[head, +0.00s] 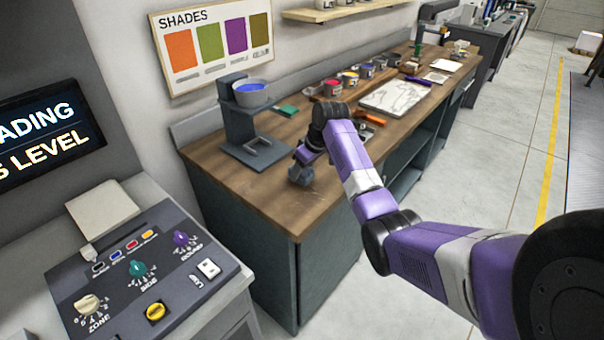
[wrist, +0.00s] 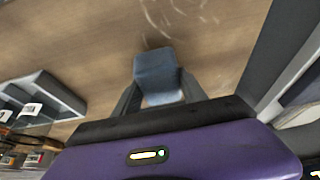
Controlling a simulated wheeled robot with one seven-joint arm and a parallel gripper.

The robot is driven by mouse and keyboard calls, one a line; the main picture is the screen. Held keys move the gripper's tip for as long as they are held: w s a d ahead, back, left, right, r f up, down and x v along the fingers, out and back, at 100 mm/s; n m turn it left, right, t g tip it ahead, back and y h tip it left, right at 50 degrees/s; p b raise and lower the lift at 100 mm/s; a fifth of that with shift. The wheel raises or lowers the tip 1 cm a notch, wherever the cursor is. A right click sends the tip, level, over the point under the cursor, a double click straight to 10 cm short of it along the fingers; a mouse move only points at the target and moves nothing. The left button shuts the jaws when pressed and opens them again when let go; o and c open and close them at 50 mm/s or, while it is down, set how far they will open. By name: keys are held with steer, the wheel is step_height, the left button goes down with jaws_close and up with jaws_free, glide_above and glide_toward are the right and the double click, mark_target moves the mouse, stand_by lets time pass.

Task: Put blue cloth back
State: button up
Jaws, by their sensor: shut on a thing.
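In the wrist view a folded blue-grey cloth (wrist: 156,70) sits between the two fingers of my gripper (wrist: 160,92), just above the wooden worktop. My gripper is shut on it. In the head view my gripper (head: 304,160) is low over the near part of the wooden bench (head: 255,190), right of the dark stand. The cloth is small and dark there, and hard to tell from the fingers. I cannot tell whether the cloth touches the worktop.
A dark stand (head: 236,125) holds a blue bowl (head: 251,95) at the bench's left end. A green block (head: 288,111), several paint cans (head: 350,79) and a white marbled slab (head: 394,97) are farther back. The bench's front left corner is clear. A control console (head: 150,270) stands nearer.

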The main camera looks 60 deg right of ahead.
steer(key=shift+f, duration=1)
steer(key=shift+f, duration=0.1)
steer(key=o, duration=1.3)
steer(key=b+v, duration=0.1)
steer(key=v, duration=1.1)
